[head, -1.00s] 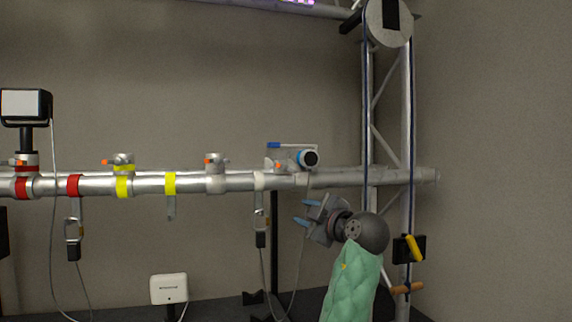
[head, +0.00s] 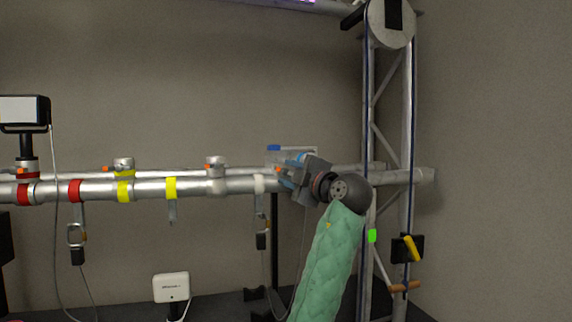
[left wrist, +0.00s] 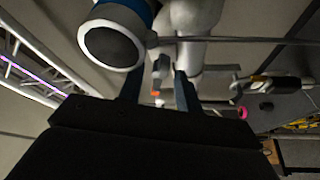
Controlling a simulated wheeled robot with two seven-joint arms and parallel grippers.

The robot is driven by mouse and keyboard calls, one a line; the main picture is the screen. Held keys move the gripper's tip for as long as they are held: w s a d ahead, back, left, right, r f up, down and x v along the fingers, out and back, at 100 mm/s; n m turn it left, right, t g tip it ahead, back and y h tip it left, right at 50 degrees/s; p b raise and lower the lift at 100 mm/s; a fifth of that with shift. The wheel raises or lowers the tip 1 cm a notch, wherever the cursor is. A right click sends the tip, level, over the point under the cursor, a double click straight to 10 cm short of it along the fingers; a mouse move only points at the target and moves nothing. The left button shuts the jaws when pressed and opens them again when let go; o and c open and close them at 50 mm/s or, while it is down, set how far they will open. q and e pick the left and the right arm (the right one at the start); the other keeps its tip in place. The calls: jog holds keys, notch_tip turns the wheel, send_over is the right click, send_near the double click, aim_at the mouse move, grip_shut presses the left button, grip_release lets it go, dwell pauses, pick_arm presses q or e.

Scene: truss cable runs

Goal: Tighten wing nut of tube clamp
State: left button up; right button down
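My left gripper (head: 283,169) is at the silver truss tube (head: 140,188), in front of the clamp at the lamp-like device with a blue end (head: 273,148). In the left wrist view its two dark blue fingers stand apart, with an orange wing nut (left wrist: 156,93) in the gap between them. I cannot tell whether the fingers touch it. The silver clamp behind it is mostly hidden by my gripper in the head view. My right gripper is not in view.
Other clamps with orange wing nuts sit along the tube at left (head: 123,165) and centre (head: 215,167). A round dark-faced device (left wrist: 110,45) is close to my fingers in the left wrist view. Blue ropes and a pulley (head: 390,22) hang at the right truss.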

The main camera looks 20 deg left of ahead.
pick_arm(q)
jog(key=shift+p+x, duration=0.4)
jog(key=shift+x, duration=0.5)
jog(key=shift+c, duration=0.2)
grip_shut()
jog(key=shift+f, duration=0.1)
